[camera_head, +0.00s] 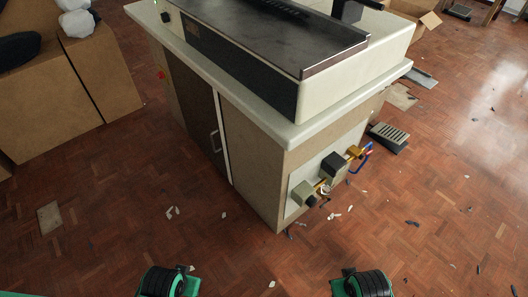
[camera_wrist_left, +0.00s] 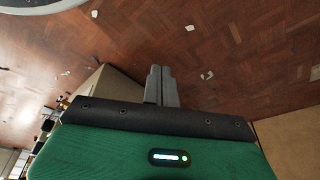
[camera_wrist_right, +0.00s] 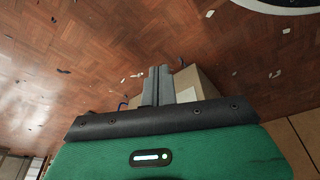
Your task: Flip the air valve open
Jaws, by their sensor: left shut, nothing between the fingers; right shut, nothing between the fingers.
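The air fittings sit low on the end face of the buttonhole station, on a pale panel (camera_head: 294,205). They include a grey-green box (camera_head: 303,193), a dark box (camera_head: 334,164), brass-yellow parts (camera_head: 354,151) and a blue looped piece (camera_head: 361,164) at the right end. Which part is the air valve's lever, and its position, is too small to tell. My left gripper (camera_wrist_left: 161,72) is shut and empty in the left wrist view. My right gripper (camera_wrist_right: 158,73) is shut and empty in the right wrist view. In the head view, only my forearms show at the bottom edge, well apart from the fittings.
The station cabinet (camera_head: 245,155) has an overhanging pale top. A foot pedal (camera_head: 389,136) lies on the floor right of the fittings. Cardboard boxes (camera_head: 45,105) stand at left. The parquet floor (camera_head: 250,255) before the station is open, with small scraps.

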